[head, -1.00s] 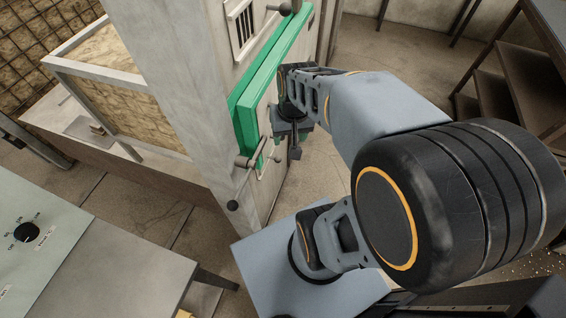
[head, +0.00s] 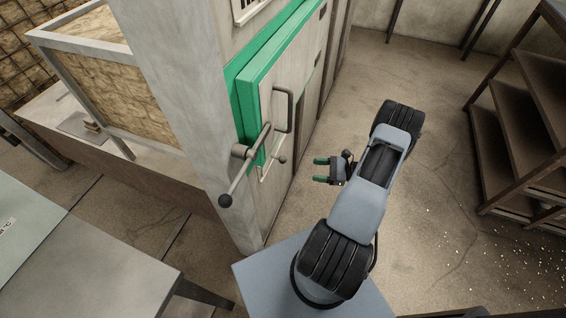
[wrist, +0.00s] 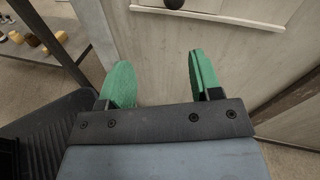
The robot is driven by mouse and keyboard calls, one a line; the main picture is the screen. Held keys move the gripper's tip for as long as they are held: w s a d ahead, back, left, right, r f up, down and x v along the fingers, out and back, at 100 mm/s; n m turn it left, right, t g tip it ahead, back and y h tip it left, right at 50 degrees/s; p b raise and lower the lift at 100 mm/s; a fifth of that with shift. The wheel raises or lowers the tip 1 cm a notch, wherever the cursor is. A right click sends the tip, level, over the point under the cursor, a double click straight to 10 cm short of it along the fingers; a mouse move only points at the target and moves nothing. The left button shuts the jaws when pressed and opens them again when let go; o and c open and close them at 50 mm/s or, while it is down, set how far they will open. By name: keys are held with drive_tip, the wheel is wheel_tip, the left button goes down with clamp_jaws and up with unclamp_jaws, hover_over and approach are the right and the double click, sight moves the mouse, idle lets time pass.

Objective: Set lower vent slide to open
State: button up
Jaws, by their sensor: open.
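The lower vent slide is a small dark knob (head: 282,159) on a pale framed vent (head: 268,170), low on the front of the grey cabinet, below the green-framed door. The knob also shows, cut off, at the top edge of the wrist view (wrist: 174,3), with the pale frame's lower rail (wrist: 215,16) below it. My gripper (head: 320,170) is open and empty, its green fingers pointing at the cabinet, to the right of the knob and apart from it. In the wrist view my gripper (wrist: 158,72) shows a wide gap between the fingers. The vent opening itself is hard to make out.
The green-edged door (head: 262,85) has a bar handle (head: 290,108). A long lever with a ball end (head: 226,200) sticks out left of the vent. An upper slatted vent (head: 250,8) is cut off above. Dark shelves (head: 520,130) stand right; floor between is clear.

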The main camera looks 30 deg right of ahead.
sight(282, 159)
drive_tip(key=shift+t, duration=0.6)
drive_tip(key=x, duration=0.4)
drive_tip(key=r+p+x, duration=0.1)
drive_tip(key=x, duration=0.4)
drive_tip(key=w+x, duration=0.1)
drive_tip(key=x, duration=0.3)
drive_tip(key=shift+w+d+r, duration=0.1)
drive_tip(key=shift+w+r, duration=0.05)
drive_tip(key=shift+w, duration=0.1)
clamp_jaws()
